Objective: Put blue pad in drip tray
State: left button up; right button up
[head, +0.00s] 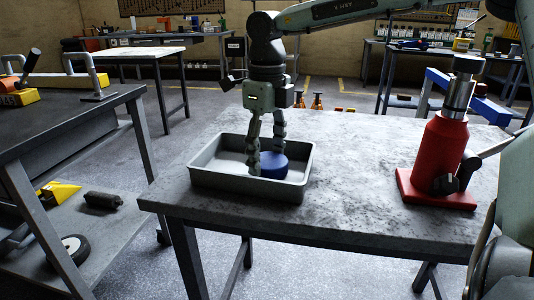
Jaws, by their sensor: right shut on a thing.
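The blue pad (272,167) is a round, dark blue disc. It is inside the walls of the grey drip tray (238,184), towards its right side. The tray is shallow and rectangular and sits on the front left part of the grey worktable. My right gripper (264,158) points down into the tray with its fingers shut on the pad, one at its left and one behind it. Whether the pad touches the tray floor is hard to tell. My left gripper is not in view.
A red bottle jack (440,155) stands on the right of the worktable (345,165). The tabletop between tray and jack is clear. A dark bench (60,128) with tools stands at the left, across a gap. Small orange items (317,102) show behind the worktable's far edge.

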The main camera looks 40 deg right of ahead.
aim_at(267, 159)
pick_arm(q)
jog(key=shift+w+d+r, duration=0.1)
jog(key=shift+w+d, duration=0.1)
pick_arm(e)
jog(key=shift+f, duration=0.15)
jog(key=o, duration=1.3)
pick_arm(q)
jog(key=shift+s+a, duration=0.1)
pick_arm(e)
jog(key=shift+r, duration=0.55)
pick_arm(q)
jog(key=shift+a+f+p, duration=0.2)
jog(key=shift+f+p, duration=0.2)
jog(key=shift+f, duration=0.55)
pick_arm(e)
notch_tip(267, 159, up, 11)
jog(key=shift+r, duration=0.15)
